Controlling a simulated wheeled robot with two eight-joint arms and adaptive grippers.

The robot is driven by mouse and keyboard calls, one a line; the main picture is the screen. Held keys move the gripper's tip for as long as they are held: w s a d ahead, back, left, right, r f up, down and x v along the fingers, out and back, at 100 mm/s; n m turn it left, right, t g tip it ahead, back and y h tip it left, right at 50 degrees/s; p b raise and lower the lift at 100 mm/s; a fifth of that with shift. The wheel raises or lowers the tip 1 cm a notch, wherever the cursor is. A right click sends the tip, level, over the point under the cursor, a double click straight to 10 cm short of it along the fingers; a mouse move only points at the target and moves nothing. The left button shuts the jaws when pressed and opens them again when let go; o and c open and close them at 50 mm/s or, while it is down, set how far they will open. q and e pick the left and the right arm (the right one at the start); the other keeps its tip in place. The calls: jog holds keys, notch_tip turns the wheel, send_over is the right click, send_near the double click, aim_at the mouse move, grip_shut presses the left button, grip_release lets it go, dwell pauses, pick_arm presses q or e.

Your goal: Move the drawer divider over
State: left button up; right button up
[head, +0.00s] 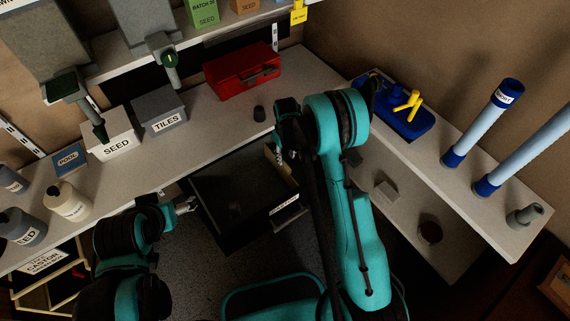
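An open dark drawer (235,205) sits below the counter edge, with a pale label on its front near the right end. A tan strip (270,158) shows at its right side; it may be the divider, but my arm partly covers it and I cannot tell. My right gripper (284,152) is over the drawer's right end, close to the strip. Its fingertips are small and partly hidden, so its opening and any contact are unclear. My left gripper (188,205) is by the drawer's left side, pointing right. Its fingers are too small to read.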

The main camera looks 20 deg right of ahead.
aim_at(286, 165)
notch_tip(286, 165, down, 7)
jog(key=shift+r+b, duration=0.1)
jog(key=shift+b, duration=1.15)
grip_shut()
